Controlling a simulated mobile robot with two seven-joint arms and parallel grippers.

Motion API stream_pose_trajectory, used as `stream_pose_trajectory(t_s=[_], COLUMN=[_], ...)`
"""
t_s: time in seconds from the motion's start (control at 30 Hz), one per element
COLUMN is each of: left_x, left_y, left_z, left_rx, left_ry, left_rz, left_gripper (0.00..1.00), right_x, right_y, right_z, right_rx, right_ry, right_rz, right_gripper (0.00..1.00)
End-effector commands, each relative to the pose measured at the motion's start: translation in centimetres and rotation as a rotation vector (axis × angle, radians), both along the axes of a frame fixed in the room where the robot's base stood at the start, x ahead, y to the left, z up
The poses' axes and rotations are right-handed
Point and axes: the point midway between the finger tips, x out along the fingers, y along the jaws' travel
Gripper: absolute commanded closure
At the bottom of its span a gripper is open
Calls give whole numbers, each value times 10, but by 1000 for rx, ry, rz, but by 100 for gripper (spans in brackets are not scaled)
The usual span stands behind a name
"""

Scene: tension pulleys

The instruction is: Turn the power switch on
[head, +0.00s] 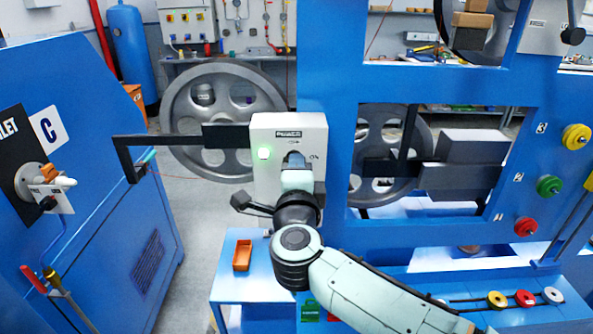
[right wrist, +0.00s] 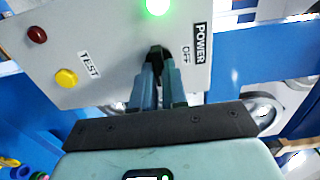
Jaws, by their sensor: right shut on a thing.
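The power box (head: 262,180) is a pale grey panel on the blue frame, with a POWER label (head: 289,134) and a glowing green lamp (head: 264,153). In the right wrist view the lamp (right wrist: 157,5) is bright green. The black power switch (right wrist: 156,54) sits beside the OFF and POWER lettering. My right gripper (head: 295,160) is at the front of the box. In the right wrist view its fingers (right wrist: 158,66) are shut around the switch, which they partly hide. The left gripper is not in view.
A red button (right wrist: 37,34) and a yellow button (right wrist: 66,78) by a TEST label share the panel. A black bracket (head: 170,140) juts left from the box. A blue cabinet marked C (head: 90,170) stands left. An orange bin (head: 242,255) sits below on a blue table.

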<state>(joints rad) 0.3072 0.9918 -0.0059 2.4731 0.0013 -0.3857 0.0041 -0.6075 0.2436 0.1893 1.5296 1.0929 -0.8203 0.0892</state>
Motion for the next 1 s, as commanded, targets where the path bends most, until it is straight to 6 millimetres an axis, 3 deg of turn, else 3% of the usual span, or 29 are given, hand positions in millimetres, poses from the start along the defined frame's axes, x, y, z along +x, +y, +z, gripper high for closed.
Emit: stream_pose_trajectory(t_s=[0.47,0.5,0.57,0.6,0.87,1.0], left_x=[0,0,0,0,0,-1], left_y=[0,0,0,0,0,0], left_z=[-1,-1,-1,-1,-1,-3], left_rx=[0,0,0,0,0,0], left_ry=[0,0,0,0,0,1], left_rz=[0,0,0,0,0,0], left_gripper=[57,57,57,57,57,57], right_x=[0,0,0,0,-1,-10], right_y=[0,0,0,0,0,0], right_z=[0,0,0,0,0,0], right_rx=[19,19,18,18,16,16], right_ry=[0,0,0,0,0,-1], right_rz=[-1,-1,-1,0,0,2], right_gripper=[100,84,65,62,62,62])
